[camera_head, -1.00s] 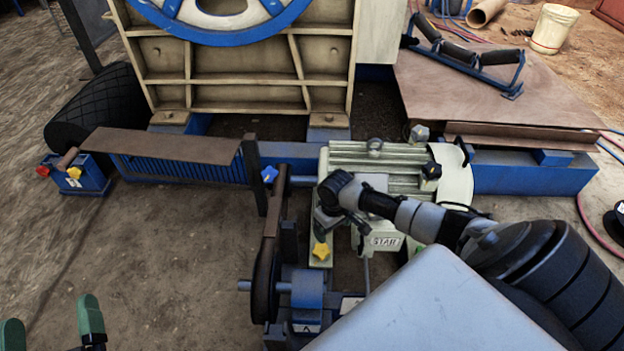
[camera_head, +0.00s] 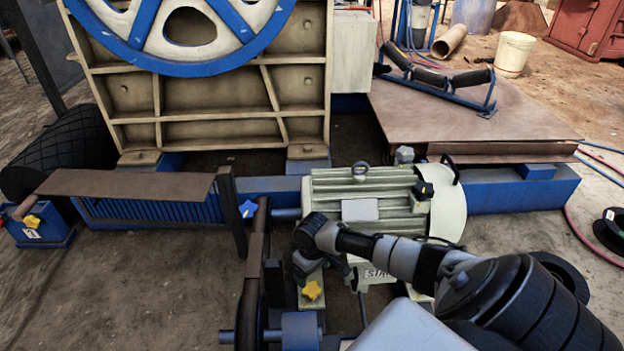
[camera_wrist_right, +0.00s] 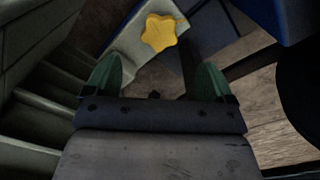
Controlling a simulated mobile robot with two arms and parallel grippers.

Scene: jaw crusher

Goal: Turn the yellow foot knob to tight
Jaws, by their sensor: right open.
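The yellow foot knob (camera_head: 312,290) is star-shaped and sits on a pale foot at the near left corner of the cream motor (camera_head: 375,205). It also shows in the right wrist view (camera_wrist_right: 160,33), just beyond the fingertips and roughly centred between them. My right gripper (camera_wrist_right: 158,75) is open, with its two green fingers apart and nothing between them. In the head view the right gripper (camera_head: 308,268) is small and dark, beside the motor and close behind the knob. Its fingertips are hard to make out there. My left gripper is out of the head view.
A belt (camera_head: 255,260) and a dark upright post (camera_head: 231,212) stand left of the knob. A blue star knob (camera_head: 248,209), a black knob (camera_head: 424,190) and a grey knob (camera_head: 404,154) are around the motor. Another yellow knob (camera_head: 32,221) is on a blue box at far left.

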